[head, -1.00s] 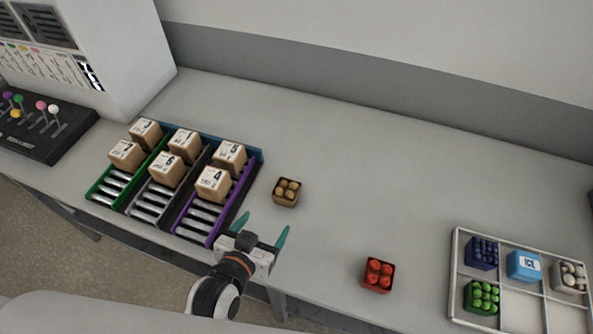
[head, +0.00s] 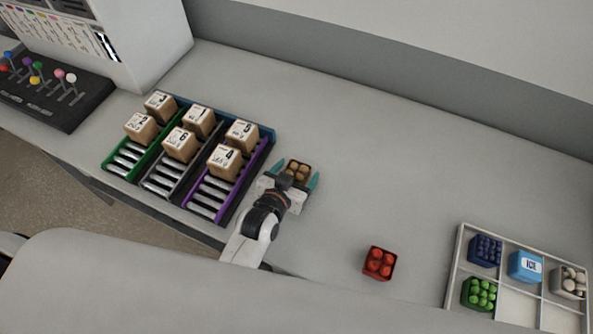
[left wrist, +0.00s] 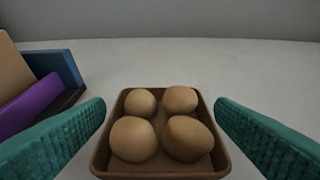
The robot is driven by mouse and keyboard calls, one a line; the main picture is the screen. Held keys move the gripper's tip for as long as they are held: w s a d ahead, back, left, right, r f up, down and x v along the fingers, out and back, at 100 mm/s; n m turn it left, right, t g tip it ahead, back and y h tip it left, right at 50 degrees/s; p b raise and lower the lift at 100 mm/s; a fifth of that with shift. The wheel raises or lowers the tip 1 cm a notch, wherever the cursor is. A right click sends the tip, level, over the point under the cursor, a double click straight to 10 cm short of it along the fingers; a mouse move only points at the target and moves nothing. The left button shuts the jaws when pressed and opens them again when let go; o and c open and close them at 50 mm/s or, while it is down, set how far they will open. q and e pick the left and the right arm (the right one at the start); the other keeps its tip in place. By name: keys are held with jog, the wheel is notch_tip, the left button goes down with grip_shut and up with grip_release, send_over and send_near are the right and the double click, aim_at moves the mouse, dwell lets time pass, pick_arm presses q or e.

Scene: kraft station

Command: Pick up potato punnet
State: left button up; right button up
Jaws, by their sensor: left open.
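The potato punnet (head: 298,169) is a small brown tray holding several round tan potatoes. It sits on the grey worktop, just right of the box rack. In the left wrist view the punnet (left wrist: 161,168) is centred between the two teal fingers, with a gap on each side. My left gripper (head: 293,178) is open, with one finger on either side of the punnet and not closed on it. The gripper body hides the punnet's near side in the head view. My right gripper is not in view.
A rack (head: 232,205) with green, grey and purple lanes holds several numbered boxes close to the left. A red punnet (head: 379,263) stands at the front right. A divided white tray (head: 453,262) with other punnets is at far right. The worktop behind is clear.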

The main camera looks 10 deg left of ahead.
pick_arm(q)
jog(key=x, duration=0.2)
jog(key=shift+w+f, duration=0.1)
jog(key=shift+w, duration=0.15)
jog(key=c, duration=1.1)
